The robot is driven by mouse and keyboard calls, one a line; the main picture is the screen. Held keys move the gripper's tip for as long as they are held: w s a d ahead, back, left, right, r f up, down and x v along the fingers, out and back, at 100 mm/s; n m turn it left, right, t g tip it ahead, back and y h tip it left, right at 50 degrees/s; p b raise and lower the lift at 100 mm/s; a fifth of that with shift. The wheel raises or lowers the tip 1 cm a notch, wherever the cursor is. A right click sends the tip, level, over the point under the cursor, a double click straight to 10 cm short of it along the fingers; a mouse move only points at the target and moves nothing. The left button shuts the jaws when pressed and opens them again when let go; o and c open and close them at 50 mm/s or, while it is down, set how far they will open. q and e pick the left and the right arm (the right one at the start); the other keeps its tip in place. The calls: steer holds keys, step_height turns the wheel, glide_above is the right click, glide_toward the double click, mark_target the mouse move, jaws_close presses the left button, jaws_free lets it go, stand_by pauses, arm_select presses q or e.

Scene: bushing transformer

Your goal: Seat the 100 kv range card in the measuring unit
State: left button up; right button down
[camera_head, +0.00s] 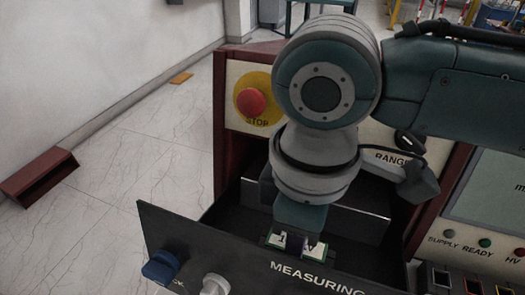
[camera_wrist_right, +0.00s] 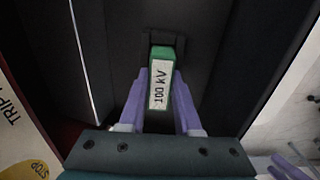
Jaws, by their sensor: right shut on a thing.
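The measuring unit (camera_head: 235,258) is a dark open drawer whose front panel reads MEASURING. The 100 kV range card (camera_wrist_right: 159,85) is a green block with a white label. My right gripper (camera_wrist_right: 158,92) is shut on it, with a purple finger on each side. The far end of the card meets a dark socket (camera_wrist_right: 152,40) in the drawer; I cannot tell how deep it sits. In the head view my right gripper (camera_head: 297,243) points down into the drawer behind the front panel, and part of the card label (camera_head: 281,240) shows.
A blue knob (camera_head: 160,267) and a grey knob (camera_head: 214,285) stand on the drawer front. Indicator lamps (camera_head: 484,243) are at the right. Floor at the left is mostly clear.

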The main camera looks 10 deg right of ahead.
steer(key=shift+f, duration=0.1)
steer(key=c, duration=0.6)
jaws_free()
step_height(320, 180, up, 12)
steer(key=p, duration=0.3)
steer(key=shift+a+r, duration=0.1)
steer(key=shift+r, duration=0.1)
